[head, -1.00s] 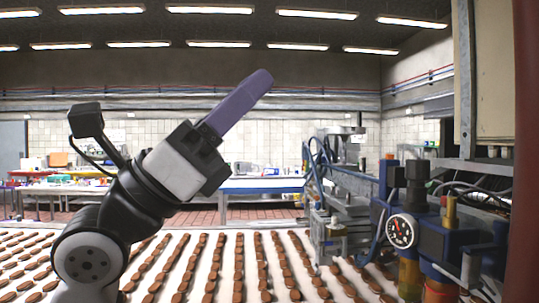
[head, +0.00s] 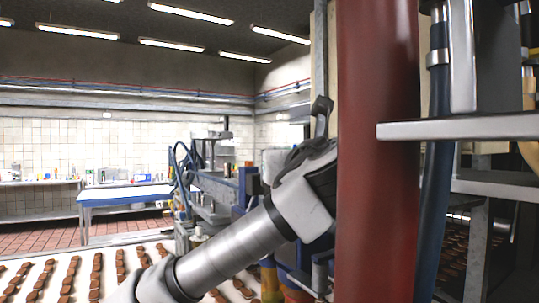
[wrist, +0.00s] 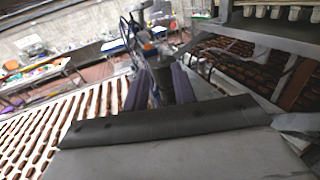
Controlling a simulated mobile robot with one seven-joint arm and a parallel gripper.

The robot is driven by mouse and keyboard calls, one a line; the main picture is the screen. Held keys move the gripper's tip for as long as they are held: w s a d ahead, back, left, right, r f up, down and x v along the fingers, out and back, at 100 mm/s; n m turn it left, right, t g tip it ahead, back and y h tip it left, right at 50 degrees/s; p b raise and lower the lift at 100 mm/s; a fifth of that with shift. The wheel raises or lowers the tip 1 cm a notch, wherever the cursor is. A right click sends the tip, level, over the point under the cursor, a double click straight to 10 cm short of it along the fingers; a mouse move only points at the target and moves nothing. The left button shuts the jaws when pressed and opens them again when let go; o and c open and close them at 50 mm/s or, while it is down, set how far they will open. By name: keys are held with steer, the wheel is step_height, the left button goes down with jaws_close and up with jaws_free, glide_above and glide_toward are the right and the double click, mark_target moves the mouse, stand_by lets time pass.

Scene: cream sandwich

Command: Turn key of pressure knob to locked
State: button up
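My gripper (wrist: 160,92) shows in the wrist view as two purple fingers standing apart, with a gap between them. Nothing clearly sits in the gap; machine parts show beyond it. In the head view my arm slants up to the right, and the fingers are hidden by my wrist and the red column. The pressure knob and its gauge are hidden there behind my arm. Parts of the blue valve assembly (head: 243,183) show just left of my wrist. The key cannot be made out in either view.
A thick red column (head: 376,150) stands close in front at right. A grey metal bracket (head: 470,127) juts out beside it. A conveyor with rows of brown biscuits (head: 82,262) runs at lower left.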

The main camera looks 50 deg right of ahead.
steer(key=p+x, duration=0.4)
steer(key=x, duration=0.6)
steer(key=shift+r+p, duration=0.15)
steer(key=shift+p, duration=0.25)
steer(key=shift+w+d+f, duration=0.2)
steer(key=shift+w+d, duration=0.2)
steer(key=shift+w, duration=0.15)
steer(key=shift+c, duration=0.5)
jaws_close()
